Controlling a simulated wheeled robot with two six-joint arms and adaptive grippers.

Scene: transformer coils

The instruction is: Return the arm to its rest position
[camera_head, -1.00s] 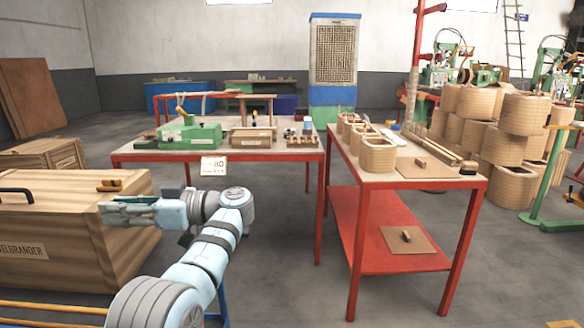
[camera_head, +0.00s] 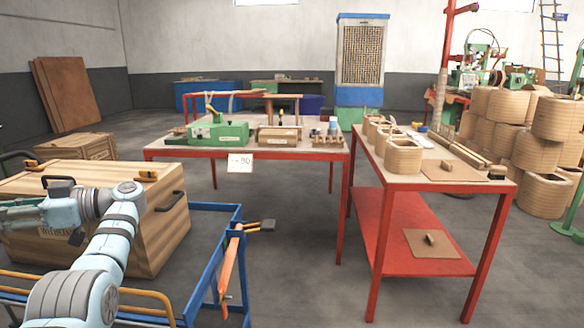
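My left arm, pale blue and grey, comes in from the bottom left. Its teal gripper (camera_head: 18,213) lies at the left edge of the head view, in front of the large wooden crate (camera_head: 168,232). The gripper is partly cut off by the picture edge, and whether its fingers are open or shut does not show. No held object is visible at it. My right arm and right gripper are not in view.
A blue cart frame (camera_head: 200,312) with an orange strip (camera_head: 229,272) stands beside the crate. A red-legged workbench (camera_head: 300,153) is behind, and a red two-level table (camera_head: 420,183) is at right. Several wound coils (camera_head: 490,110) are stacked far right. Grey floor between is clear.

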